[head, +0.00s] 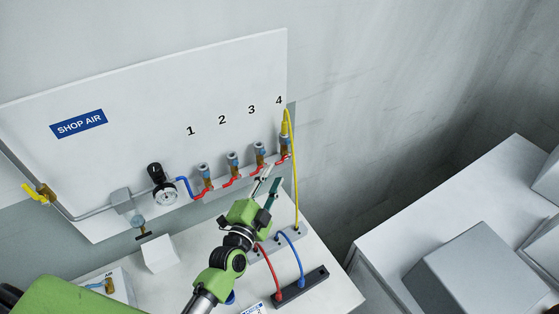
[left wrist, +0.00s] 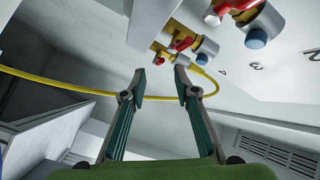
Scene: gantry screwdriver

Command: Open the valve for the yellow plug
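The yellow plug (head: 284,126) stands upright in the outlet under the number 4 on the white panel. A yellow hose (head: 294,170) runs from it down to the table. The valve below that plug (head: 284,147) has brass parts and a red handle (head: 282,159). My left gripper (head: 270,186) is below and in front of this valve, apart from it. In the left wrist view, my left gripper's fingers (left wrist: 160,73) are spread with nothing between them. A red-handled valve (left wrist: 183,43) is just beyond the fingertips. My right gripper is not visible.
Other red-handled valves (head: 232,165) line the panel (head: 120,130) to the left, with a gauge (head: 165,194) beside them. Red and blue hoses (head: 287,255) stand on the table below. The yellow hose (left wrist: 60,83) crosses behind my fingers. A grey box (head: 475,270) lies at the right.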

